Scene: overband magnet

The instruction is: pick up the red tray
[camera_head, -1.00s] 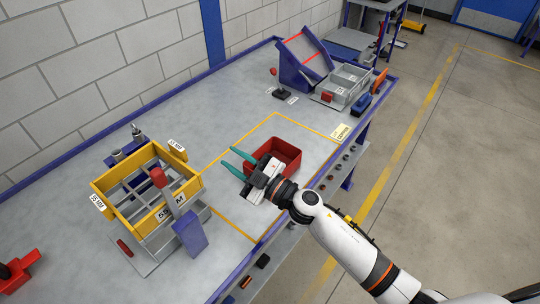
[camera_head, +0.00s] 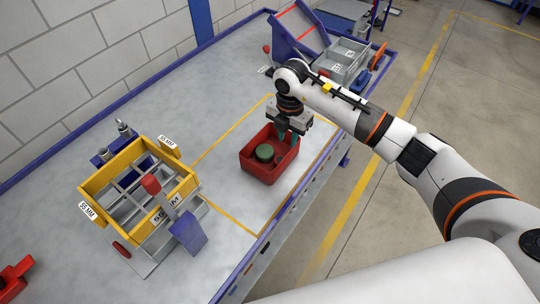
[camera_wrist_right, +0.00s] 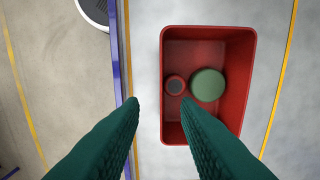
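The red tray (camera_head: 256,171) is a small open box standing on the grey bench. It also shows in the right wrist view (camera_wrist_right: 207,33). It holds a green round piece (camera_head: 264,152) and a smaller, dark-topped round piece (camera_wrist_right: 175,85). My right gripper (camera_head: 287,136) points down over the tray's far right side, its teal fingers partly overlapping the tray. In the wrist view the fingers are apart with nothing between the tips, and one tray wall appears in the gap. Whether they touch the tray I cannot tell. My left gripper is out of view.
A yellow-framed sieve box (camera_head: 125,172) with a blue flap stands left of the tray. Behind the arm are a blue inclined frame (camera_head: 297,32) and a grey compartment bin (camera_head: 343,63).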

